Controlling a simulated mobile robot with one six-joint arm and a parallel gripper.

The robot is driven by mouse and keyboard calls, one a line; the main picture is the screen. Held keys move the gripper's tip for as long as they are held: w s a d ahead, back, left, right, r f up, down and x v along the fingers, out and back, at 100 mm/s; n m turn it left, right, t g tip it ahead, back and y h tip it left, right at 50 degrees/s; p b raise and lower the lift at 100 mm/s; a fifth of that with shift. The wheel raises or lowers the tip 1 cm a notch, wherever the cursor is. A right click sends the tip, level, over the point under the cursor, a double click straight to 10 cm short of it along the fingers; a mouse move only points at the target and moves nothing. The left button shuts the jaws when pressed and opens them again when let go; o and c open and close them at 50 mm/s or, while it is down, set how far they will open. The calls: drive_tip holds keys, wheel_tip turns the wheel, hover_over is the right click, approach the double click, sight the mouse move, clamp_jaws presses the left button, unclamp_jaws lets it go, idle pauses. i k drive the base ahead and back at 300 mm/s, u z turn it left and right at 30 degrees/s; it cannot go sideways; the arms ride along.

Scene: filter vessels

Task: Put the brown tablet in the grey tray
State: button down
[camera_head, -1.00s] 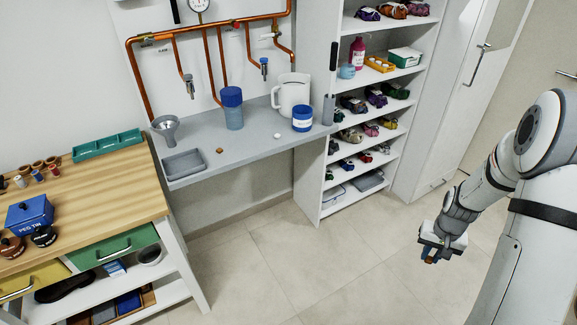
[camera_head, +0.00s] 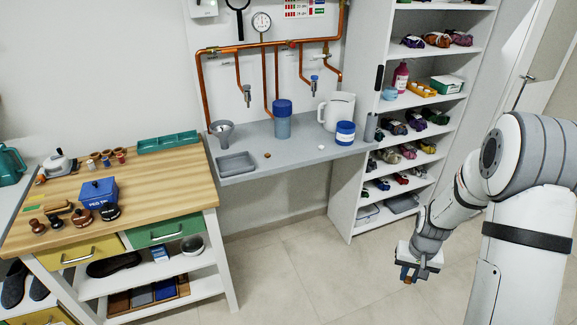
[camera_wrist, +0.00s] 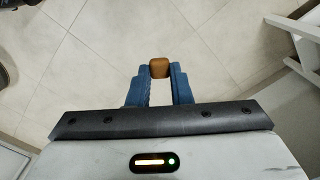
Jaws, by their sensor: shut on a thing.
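The grey tray (camera_head: 237,173) lies at the left end of the grey counter (camera_head: 300,153) and looks empty. A small brown tablet (camera_head: 267,155) lies on the counter just right of the tray. A small white piece (camera_head: 320,147) lies farther right. My gripper (camera_head: 408,276) hangs over the floor at the lower right, well away from the counter. In the wrist view its blue fingers (camera_wrist: 159,78) are shut on a small brown block (camera_wrist: 159,66) at their tips. I cannot tell what that block is.
A funnel (camera_head: 222,130), a blue-lidded vessel (camera_head: 282,120), a white jug (camera_head: 338,110) and a blue-and-white jar (camera_head: 345,133) stand on the counter. A wooden workbench (camera_head: 150,190) stands left, shelves (camera_head: 400,170) right. The floor (camera_head: 300,270) between is clear.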

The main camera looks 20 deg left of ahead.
sight(236, 166)
drive_tip(key=u, duration=1.3)
drive_tip(key=i, duration=1)
drive_tip(key=u, duration=0.15)
